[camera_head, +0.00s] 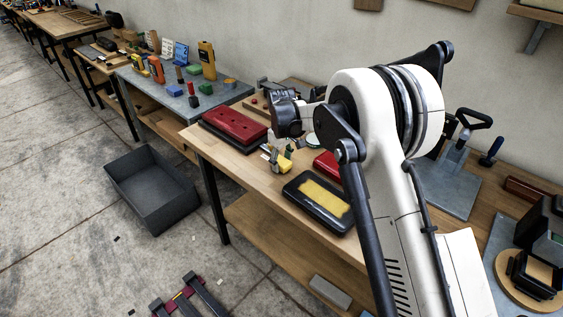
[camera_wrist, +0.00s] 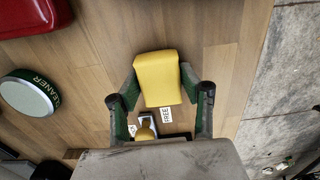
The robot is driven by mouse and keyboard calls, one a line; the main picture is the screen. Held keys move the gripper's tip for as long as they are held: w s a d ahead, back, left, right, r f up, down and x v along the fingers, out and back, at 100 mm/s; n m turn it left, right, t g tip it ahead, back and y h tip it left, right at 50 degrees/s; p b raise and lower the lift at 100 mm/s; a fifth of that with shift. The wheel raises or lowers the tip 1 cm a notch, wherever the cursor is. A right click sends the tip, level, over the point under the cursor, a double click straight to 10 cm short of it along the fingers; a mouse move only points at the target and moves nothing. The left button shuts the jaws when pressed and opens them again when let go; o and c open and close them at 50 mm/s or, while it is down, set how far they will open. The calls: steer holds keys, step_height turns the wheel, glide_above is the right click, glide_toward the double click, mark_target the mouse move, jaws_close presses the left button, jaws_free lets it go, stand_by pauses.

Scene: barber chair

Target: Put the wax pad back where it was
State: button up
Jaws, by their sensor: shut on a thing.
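A yellow block (camera_wrist: 158,78), which I take to be the wax pad, sits between the two fingers of my gripper (camera_wrist: 159,88) in the wrist view. The gripper is shut on it. In the head view, my gripper (camera_head: 279,158) is low over the wooden bench, and the yellow block (camera_head: 285,164) shows there in part. I cannot tell whether the block touches the bench. A black tray (camera_head: 296,199) with a flat yellow surface inside lies just in front of the gripper.
A dark red case (camera_head: 236,125) lies left of the gripper; another red item (camera_head: 327,164) is to its right. In the wrist view, a round cleaner tin (camera_wrist: 28,97) stands at left, and a small label (camera_wrist: 165,114) and a yellow-knobbed item (camera_wrist: 146,131) are close to the fingers.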

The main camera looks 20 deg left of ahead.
mark_target(282, 161)
steer(key=shift+f, duration=0.2)
steer(key=o, duration=1)
steer(key=shift+r, duration=0.1)
step_height(282, 161, up, 12)
steer(key=shift+r, duration=0.2)
